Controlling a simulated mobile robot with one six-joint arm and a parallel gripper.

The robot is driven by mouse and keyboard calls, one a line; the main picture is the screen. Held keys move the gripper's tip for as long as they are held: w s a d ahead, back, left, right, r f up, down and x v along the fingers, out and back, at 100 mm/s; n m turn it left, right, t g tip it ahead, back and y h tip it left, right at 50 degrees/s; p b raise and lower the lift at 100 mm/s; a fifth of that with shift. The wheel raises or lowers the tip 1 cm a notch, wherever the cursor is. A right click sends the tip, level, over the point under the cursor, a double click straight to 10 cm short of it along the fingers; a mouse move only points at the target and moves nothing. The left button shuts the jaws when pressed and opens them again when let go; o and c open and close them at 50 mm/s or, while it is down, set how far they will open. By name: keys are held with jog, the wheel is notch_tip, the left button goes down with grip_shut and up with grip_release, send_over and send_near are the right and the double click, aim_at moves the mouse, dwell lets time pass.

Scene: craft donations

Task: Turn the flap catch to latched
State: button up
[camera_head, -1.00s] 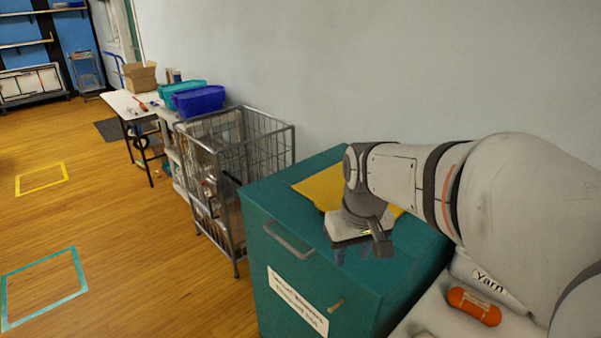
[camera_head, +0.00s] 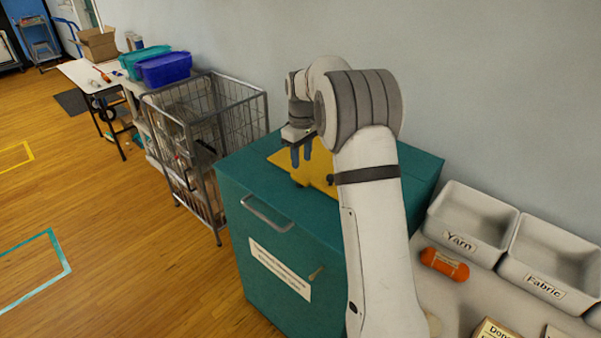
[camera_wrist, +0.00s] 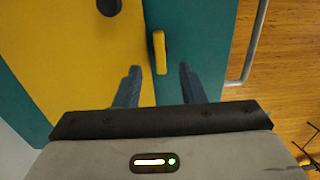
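The teal cabinet (camera_head: 400,165) has a yellow flap (camera_head: 318,168) on its top, also in the wrist view (camera_wrist: 85,60). In the wrist view a small yellow catch (camera_wrist: 159,50) sits on the teal top beside the flap's edge, its length running roughly along that edge. In the head view I cannot clearly make out the catch. My gripper (camera_head: 301,157) points down over the flap's near left part. In the wrist view its two fingers (camera_wrist: 159,68) are apart, and the catch appears in the gap between them. I cannot tell if they touch it.
Yarn (camera_head: 440,240) and Fabric (camera_head: 530,283) bins and an orange roll (camera_head: 444,264) are at right.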

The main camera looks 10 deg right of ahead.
aim_at(302, 178)
notch_tip(302, 178, down, 7)
jog(key=shift+r+p, duration=0.1)
jog(key=shift+p, duration=0.25)
jog(key=shift+c, duration=0.5)
